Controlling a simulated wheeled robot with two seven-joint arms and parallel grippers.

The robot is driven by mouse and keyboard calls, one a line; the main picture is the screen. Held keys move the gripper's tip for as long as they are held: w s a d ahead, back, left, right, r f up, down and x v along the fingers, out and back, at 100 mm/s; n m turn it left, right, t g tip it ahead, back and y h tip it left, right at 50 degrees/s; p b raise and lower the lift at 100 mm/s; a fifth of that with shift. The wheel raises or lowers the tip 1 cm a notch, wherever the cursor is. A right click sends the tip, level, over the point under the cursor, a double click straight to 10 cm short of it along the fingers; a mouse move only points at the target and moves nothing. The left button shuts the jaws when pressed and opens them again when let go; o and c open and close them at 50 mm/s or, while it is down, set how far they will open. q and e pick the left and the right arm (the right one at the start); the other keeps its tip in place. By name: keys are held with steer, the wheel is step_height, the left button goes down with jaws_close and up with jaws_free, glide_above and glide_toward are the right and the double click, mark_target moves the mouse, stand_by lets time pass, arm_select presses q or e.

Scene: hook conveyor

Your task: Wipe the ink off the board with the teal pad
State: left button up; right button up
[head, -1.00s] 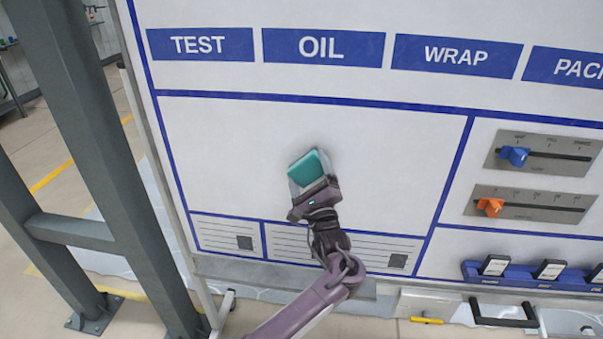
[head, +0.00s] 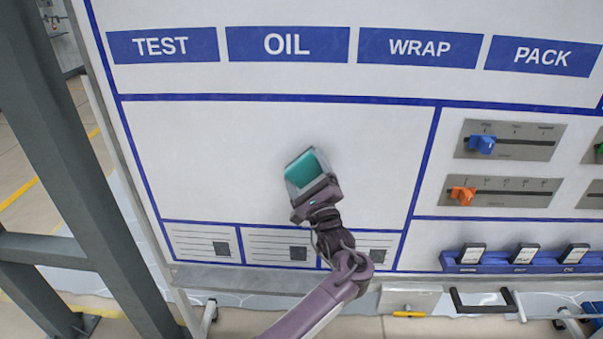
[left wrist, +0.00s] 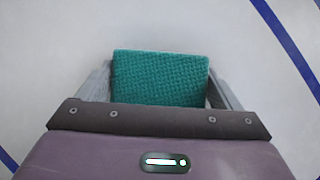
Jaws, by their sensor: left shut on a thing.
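The teal pad (head: 306,168) is held in my left gripper (head: 304,172), in front of the white board (head: 200,150) with blue lines. In the left wrist view the textured teal pad (left wrist: 160,78) sits between the two grey fingers, which are shut on it. The pad is over the lower middle of the large blank panel. I cannot tell whether it touches the board. No ink marks show on the visible panel; the part behind the pad and gripper is hidden. My right gripper is not in view.
Blue labels TEST, OIL, WRAP and PACK (head: 541,56) run above the panel. Slider plates with a blue knob (head: 481,145) and an orange knob (head: 462,195) are on the right. A blue rack (head: 500,262) sits below them. A grey steel post (head: 75,150) stands left of the board.

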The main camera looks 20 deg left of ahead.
mark_target(287, 174)
arm_select(q)
steer(key=shift+s+a+r+p, duration=0.1)
steer(key=shift+a+r+p, duration=0.05)
steer(key=shift+a+p, duration=0.35)
steer(key=shift+s+a+r+p, duration=0.1)
steer(key=shift+a+p, duration=0.35)
steer(key=shift+p, duration=0.05)
steer(key=shift+s+a+f+p, duration=0.1)
steer(key=shift+a+p, duration=0.2)
steer(key=shift+a, duration=0.15)
steer(key=shift+s+a+f+p, duration=0.1)
steer(key=shift+a+p, duration=0.2)
steer(key=shift+a, duration=0.15)
steer(key=shift+s+a+f, duration=0.1)
steer(key=shift+a, duration=0.3)
steer(key=shift+s+a, duration=0.65)
steer(key=shift+a, duration=2)
steer(key=shift+s+a, duration=0.65)
steer(key=shift+a, duration=2.05)
steer(key=shift+s+a, duration=0.65)
steer(key=shift+a, duration=2)
steer(key=shift+d, duration=0.1)
steer(key=shift+s+d, duration=0.2)
steer(key=shift+s, duration=0.75)
steer(key=shift+s+d, duration=0.25)
steer(key=shift+s, duration=0.7)
steer(key=shift+s+d, duration=0.2)
steer(key=shift+s, duration=0.75)
